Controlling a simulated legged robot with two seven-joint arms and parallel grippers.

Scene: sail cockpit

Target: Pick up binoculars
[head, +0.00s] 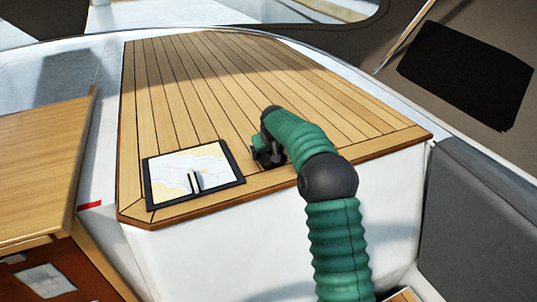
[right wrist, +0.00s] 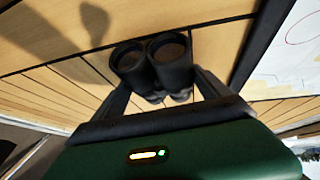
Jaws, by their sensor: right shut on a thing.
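The binoculars (right wrist: 153,66) are black and show in the right wrist view between the two fingers of my right gripper (right wrist: 160,97). The gripper is shut on them, one finger on each side. In the head view my right gripper (head: 268,153) is at the wooden top, right beside the chart frame, and the binoculars are mostly hidden by my green arm and gripper. I cannot tell whether the binoculars touch the wood. My left gripper is not in view.
A framed chart (head: 215,160) with a small dark-and-white item (head: 195,181) on it lies left of my gripper. The slatted wooden top (head: 190,85) is otherwise clear. A grey cushion (head: 475,220) stands at the right and a wooden table (head: 40,150) at the left.

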